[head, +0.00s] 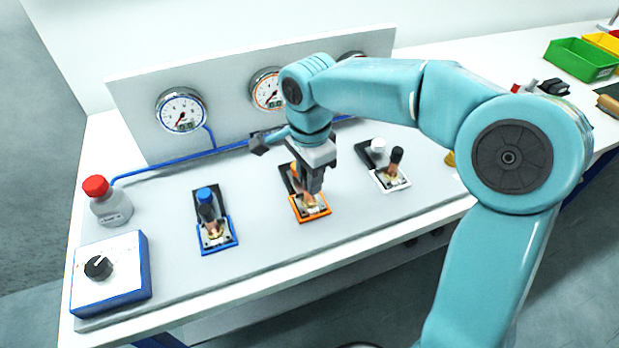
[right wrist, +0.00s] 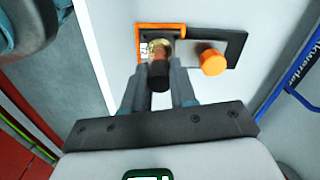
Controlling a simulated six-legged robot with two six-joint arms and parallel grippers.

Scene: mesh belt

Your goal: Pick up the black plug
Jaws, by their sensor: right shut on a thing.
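A black plug (right wrist: 158,76) stands at the brass fitting of the orange-framed station (right wrist: 146,30). My right gripper (head: 314,190) is over this station in the head view and hides most of the plug there. In the right wrist view the fingers of my right gripper (right wrist: 170,88) are shut on the plug, one on each side. The plug's end is at the brass fitting (right wrist: 159,48); I cannot tell whether it is still seated. Another black plug (head: 396,156) stands at the white-framed station (head: 404,184). My left gripper is not in view.
An orange knob (right wrist: 212,60) stands beside the held plug. A blue-framed station (head: 232,245) is to the left, with a blue knob (head: 205,195). Gauges (head: 181,110) line the back panel.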

